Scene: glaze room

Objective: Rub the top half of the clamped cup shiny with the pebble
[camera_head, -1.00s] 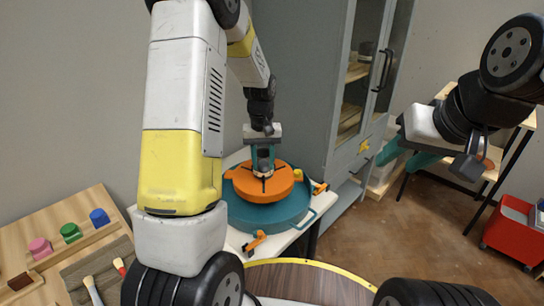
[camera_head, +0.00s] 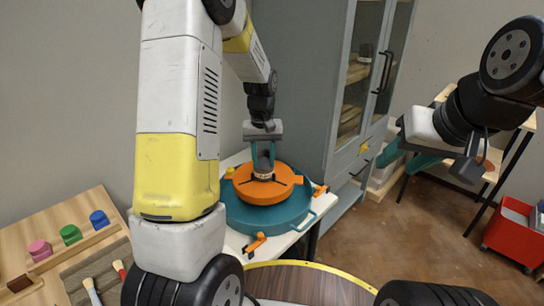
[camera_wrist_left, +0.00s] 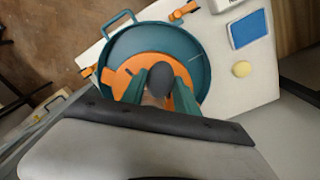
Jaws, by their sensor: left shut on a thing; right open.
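The cup (camera_head: 263,173) stands in the middle of the orange clamping disc (camera_head: 280,188), inside a round teal basin (camera_head: 240,217). The cup is small and partly hidden by my left gripper. My left gripper (camera_head: 263,162) points down over the cup. Its green fingers are shut on the dark grey oval pebble, which shows clearly in the left wrist view (camera_wrist_left: 160,80). The pebble is at the cup's upper part; I cannot tell whether they touch. My right gripper (camera_head: 402,160) is open and empty in the air at the right, far from the basin.
A yellow round thing (camera_wrist_left: 242,69) and a blue pad (camera_wrist_left: 248,29) lie on the white table beside the basin. A wooden board (camera_head: 60,230) with coloured pots and brushes is at the left. A grey cabinet (camera_head: 300,90) stands behind. A red cart (camera_head: 508,230) is at the right.

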